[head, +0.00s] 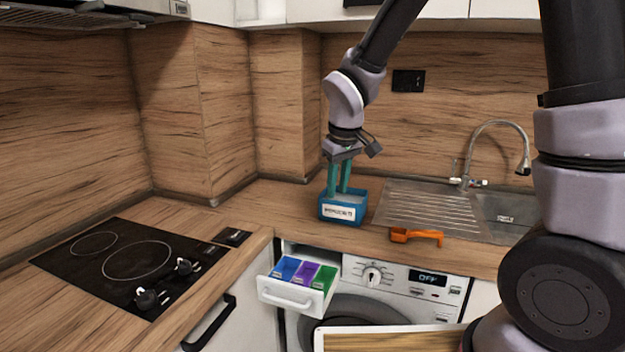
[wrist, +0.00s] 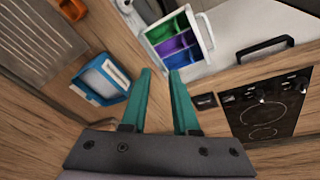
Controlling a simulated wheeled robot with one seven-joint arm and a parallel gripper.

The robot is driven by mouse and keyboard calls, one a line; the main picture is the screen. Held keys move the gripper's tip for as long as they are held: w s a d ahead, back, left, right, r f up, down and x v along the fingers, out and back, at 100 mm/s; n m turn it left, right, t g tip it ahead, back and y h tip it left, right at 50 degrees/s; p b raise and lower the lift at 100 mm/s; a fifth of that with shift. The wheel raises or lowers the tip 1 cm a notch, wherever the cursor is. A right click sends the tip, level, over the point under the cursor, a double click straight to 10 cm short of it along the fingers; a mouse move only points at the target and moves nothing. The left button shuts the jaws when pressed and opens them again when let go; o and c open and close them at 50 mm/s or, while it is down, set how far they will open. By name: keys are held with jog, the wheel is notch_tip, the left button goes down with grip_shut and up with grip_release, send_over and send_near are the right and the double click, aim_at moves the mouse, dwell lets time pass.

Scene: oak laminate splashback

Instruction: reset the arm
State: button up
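My gripper (head: 338,188) hangs from my arm with its two teal fingers pointing down over the counter. In the wrist view my gripper (wrist: 160,73) shows a clear gap between the fingers, with nothing held. A blue open-topped box (head: 342,212) with a white label stands on the counter. In the head view the fingers overlap the box's back left part. In the wrist view the box (wrist: 88,95) lies to the left of the fingers, apart from them. The height of the fingertips above the counter is hard to tell.
An open washing machine drawer (head: 292,299) with blue, purple and green compartments juts out below the counter. An orange scoop (head: 416,237) lies near the counter's front edge. A sink (head: 430,207) with a tap is at right, a black hob (head: 125,262) at left.

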jog(key=s+d+r+m+t+y, duration=0.1)
jog(key=s+d+r+m, duration=0.15)
jog(key=d+r, duration=0.35)
jog(key=s+d+r+m+t, duration=0.1)
jog(key=s+d+r+m, duration=0.15)
jog(key=d+r, duration=0.45)
jog(key=s+d+r+m+t, duration=0.2)
jog(key=s+d+r+m, duration=0.4)
jog(key=s, duration=0.3)
jog(key=shift+d+r, duration=0.15)
jog(key=shift+d, duration=0.05)
